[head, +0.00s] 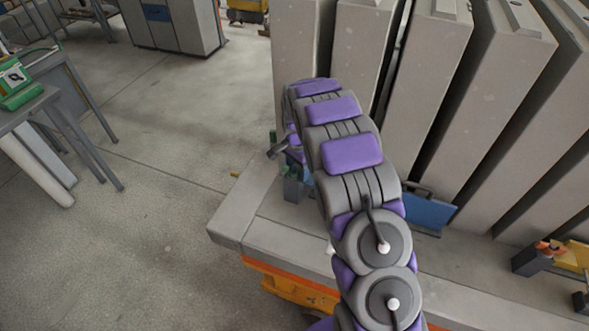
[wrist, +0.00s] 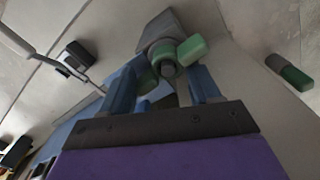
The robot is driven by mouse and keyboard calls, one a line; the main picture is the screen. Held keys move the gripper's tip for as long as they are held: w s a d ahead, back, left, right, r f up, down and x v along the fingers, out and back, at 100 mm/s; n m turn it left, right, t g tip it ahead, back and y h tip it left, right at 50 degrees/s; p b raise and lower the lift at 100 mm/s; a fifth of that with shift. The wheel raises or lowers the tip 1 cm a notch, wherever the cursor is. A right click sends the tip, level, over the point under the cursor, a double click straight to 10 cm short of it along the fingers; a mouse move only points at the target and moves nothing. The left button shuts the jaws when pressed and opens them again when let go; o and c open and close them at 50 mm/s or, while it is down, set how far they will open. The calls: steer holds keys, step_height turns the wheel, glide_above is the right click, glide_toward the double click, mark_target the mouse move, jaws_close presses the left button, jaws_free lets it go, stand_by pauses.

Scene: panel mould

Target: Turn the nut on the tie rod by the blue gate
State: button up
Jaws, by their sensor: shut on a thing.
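In the wrist view my gripper (wrist: 166,72) has its two blue fingers on either side of a round grey nut (wrist: 166,62) with green lobes, and is shut on it. The nut sits in front of a grey block, and the rod behind it is mostly hidden. In the head view my purple and grey arm reaches over the mould's edge and hides most of the gripper and the nut. A blue gate panel (head: 430,213) stands right of my arm at the foot of the grey panels.
Tall grey mould panels (head: 430,95) stand in a row at the back and right. A yellow and orange fitting (head: 570,258) sits on the ledge at right. A table with a green case (head: 18,88) is at left. The floor between is clear.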

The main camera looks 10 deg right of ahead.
mark_target(285, 169)
steer(key=shift+w+a+r, duration=0.2)
steer(key=shift+w, duration=0.05)
steer(key=shift+a, duration=0.15)
steer(key=o, duration=1.3)
steer(key=shift+w+a, duration=0.1)
steer(key=shift+a, duration=0.1)
steer(key=shift+o, duration=0.6)
steer(key=shift+w+a+f, duration=0.1)
steer(key=shift+a, duration=0.15)
steer(key=shift+o, duration=1.4)
steer(key=shift+a, duration=0.1)
steer(key=shift+s+a, duration=0.15)
steer(key=shift+s, duration=0.05)
steer(key=shift+f, duration=0.1)
